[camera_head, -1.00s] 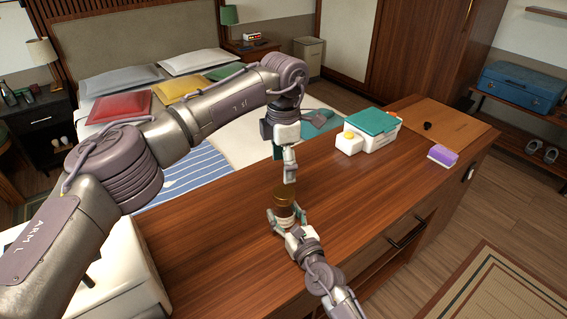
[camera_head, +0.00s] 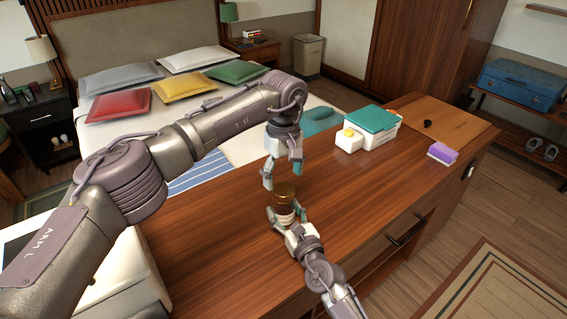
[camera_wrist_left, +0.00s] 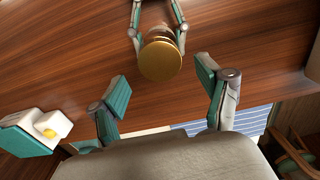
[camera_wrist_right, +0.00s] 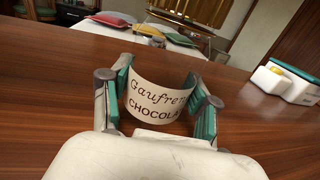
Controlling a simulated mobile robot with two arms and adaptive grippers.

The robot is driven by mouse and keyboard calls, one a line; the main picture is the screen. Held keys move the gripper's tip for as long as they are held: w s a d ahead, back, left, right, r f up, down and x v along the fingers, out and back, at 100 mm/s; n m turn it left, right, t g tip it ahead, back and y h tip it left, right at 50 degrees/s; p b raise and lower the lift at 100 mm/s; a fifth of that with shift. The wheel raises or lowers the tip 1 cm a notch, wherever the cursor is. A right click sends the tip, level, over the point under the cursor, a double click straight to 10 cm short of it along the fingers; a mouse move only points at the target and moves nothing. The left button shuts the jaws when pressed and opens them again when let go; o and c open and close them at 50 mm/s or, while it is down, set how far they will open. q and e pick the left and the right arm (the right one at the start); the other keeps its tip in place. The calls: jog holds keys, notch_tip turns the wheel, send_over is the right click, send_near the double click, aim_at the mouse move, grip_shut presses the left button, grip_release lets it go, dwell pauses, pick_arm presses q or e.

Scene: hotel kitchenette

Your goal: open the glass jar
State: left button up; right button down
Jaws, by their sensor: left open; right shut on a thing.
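My right gripper (camera_head: 288,217) is shut around the jar's body, one finger on each side. My left gripper (camera_head: 282,178) is open, pointing down just above and behind the lid, apart from it. In the left wrist view, the round lid top (camera_wrist_left: 160,61) lies just beyond the gap between my left fingertips (camera_wrist_left: 162,84). The jar's contents are hidden.
A white box with a teal lid (camera_head: 371,119) and a small white block with a yellow top (camera_head: 349,142) stand right of the jar. A purple sponge (camera_head: 443,153) and a wooden board (camera_head: 440,110) with a small dark object (camera_head: 427,123) lie farther right. Counter between is clear.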

aim_at(284, 188)
pick_arm(q)
jog(key=shift+f, duration=2)
jog(key=c, duration=1.2)
jog(key=n, duration=0.6)
jog(key=shift+n, duration=0.4)
jog(key=n, duration=1.2)
jog(key=shift+r, duration=0.1)
jog(key=n, duration=1.7)
